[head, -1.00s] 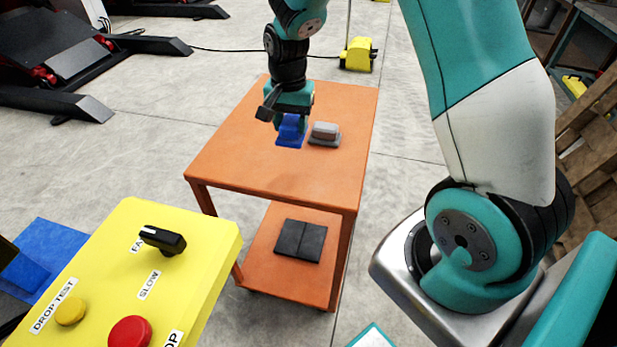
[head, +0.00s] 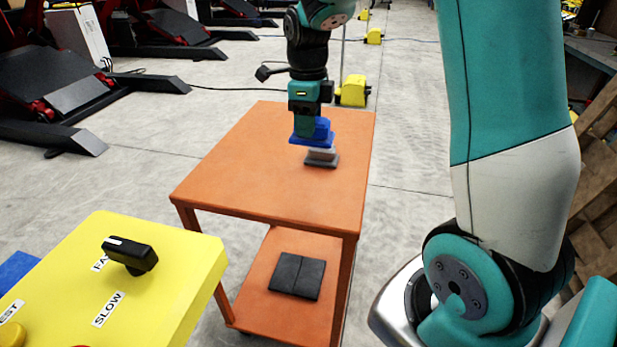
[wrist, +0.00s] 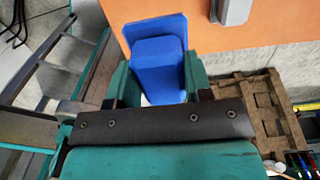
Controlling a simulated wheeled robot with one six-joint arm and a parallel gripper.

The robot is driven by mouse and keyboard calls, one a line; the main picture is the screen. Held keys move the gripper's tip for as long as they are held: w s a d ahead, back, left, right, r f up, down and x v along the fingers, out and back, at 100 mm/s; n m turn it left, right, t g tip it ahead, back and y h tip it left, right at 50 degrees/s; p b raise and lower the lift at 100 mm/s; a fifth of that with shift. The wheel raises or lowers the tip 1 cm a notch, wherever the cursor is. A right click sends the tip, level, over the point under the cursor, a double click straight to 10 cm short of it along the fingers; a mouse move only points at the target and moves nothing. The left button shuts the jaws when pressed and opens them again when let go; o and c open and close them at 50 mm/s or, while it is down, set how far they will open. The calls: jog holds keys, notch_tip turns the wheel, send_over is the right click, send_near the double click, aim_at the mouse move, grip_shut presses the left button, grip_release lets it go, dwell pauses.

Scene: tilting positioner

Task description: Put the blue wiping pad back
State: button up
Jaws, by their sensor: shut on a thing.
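The blue wiping pad (head: 313,139) has a wide flat base with a narrower block on top. My gripper (head: 306,122) is shut on that block, pointing down over the orange cart's top (head: 235,184). The pad also shows between the jaws in the wrist view (wrist: 160,60). In the head view it overlaps the far edge of a grey pad (head: 321,160) lying on the cart top. The pad seems raised above the cart top; the exact gap is hard to judge. The grey pad also shows in the wrist view (wrist: 233,10), apart from the blue one.
The cart's lower shelf holds a dark folded item (head: 296,276). A yellow control box (head: 165,270) with a black knob stands at the front left. A blue surface (head: 15,268) shows at the left edge. Most of the cart top is clear.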

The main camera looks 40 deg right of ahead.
notch_tip(320, 180, down, 14)
jog(key=shift+r, duration=0.25)
jog(key=shift+f, duration=0.2)
jog(key=o, duration=1)
jog(key=shift+r, duration=0.1)
